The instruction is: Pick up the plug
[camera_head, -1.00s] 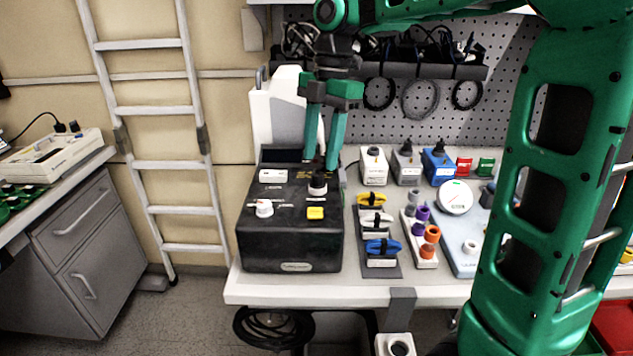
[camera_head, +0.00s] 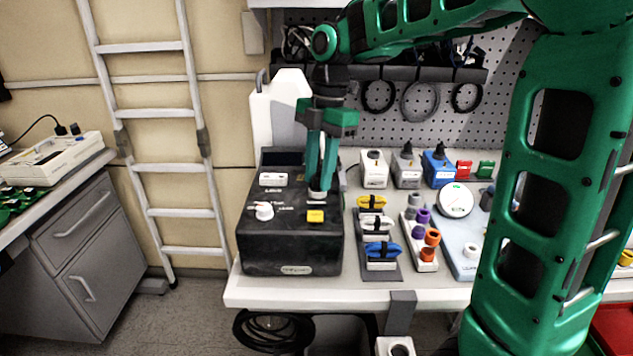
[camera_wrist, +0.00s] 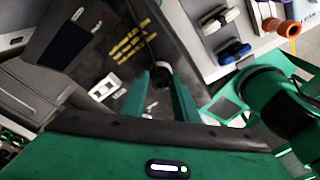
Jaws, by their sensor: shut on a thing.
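The plug is a small black round piece on the top of the black pump box (camera_head: 290,245), at its right rear. In the head view it is mostly hidden by the fingers, above a white collar (camera_head: 316,195). My gripper (camera_head: 320,184) points down with its green fingers closed on the plug. In the wrist view the dark plug (camera_wrist: 161,79) shows between the two fingertips (camera_wrist: 160,86). I cannot tell whether it is still seated in the collar.
To the right stand a rack of coloured clips (camera_head: 382,265), several colored connectors (camera_head: 423,240) and a white gauge (camera_head: 455,199). A pegboard with cables is behind.

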